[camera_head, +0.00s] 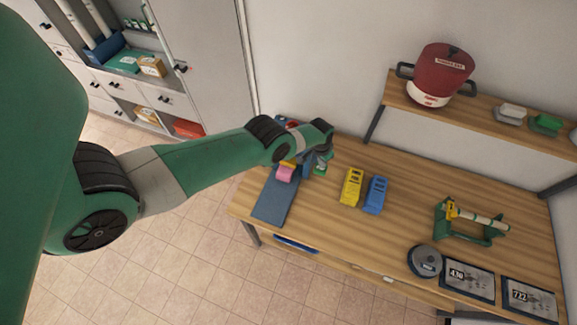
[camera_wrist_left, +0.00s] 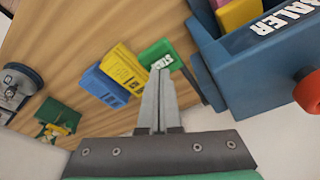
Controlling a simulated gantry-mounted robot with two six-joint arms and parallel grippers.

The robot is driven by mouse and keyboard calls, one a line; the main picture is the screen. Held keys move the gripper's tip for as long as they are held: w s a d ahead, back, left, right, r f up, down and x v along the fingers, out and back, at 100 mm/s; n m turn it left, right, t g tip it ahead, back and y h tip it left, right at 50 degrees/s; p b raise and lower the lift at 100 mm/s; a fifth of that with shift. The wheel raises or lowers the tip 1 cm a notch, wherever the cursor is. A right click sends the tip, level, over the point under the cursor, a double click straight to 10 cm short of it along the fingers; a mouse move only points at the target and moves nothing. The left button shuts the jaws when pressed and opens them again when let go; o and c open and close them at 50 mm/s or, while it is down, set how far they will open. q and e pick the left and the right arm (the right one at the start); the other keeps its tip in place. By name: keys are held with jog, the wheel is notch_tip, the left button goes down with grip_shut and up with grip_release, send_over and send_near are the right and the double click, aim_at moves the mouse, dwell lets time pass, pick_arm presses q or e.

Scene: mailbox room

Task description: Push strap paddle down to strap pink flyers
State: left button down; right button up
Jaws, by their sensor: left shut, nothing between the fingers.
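A blue machine marked BALER (camera_wrist_left: 270,62) stands at the right in the left wrist view, with a red knob (camera_wrist_left: 308,92) on its side. Pink flyers (camera_wrist_left: 238,12) sit in it beside something yellow. The pink flyers (camera_head: 285,174) also show in the head view, at the upper end of a blue ramp (camera_head: 273,204). My left gripper (camera_wrist_left: 160,72) is shut and empty, beside the baler, its tips close to a green stack (camera_wrist_left: 158,52). Whether they touch is unclear. In the head view my wrist hides much of the baler. I cannot clearly pick out the strap paddle.
Yellow (camera_head: 352,187) and blue (camera_head: 376,195) stacks stand right of the baler on the wooden table (camera_head: 330,235). A green stand (camera_head: 470,222), grey round device (camera_head: 424,260) and numbered plates (camera_head: 467,280) lie further right. A shelf (camera_head: 480,115) hangs behind.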

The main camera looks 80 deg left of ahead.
pick_arm(q)
jog(key=shift+f, duration=0.1)
dwell(0.3)
jog(key=shift+f+b, duration=1.15)
jog(key=shift+b, duration=0.05)
jog(key=shift+f, duration=0.1)
jog(key=shift+f+b, duration=0.5)
jog(key=shift+b, duration=0.05)
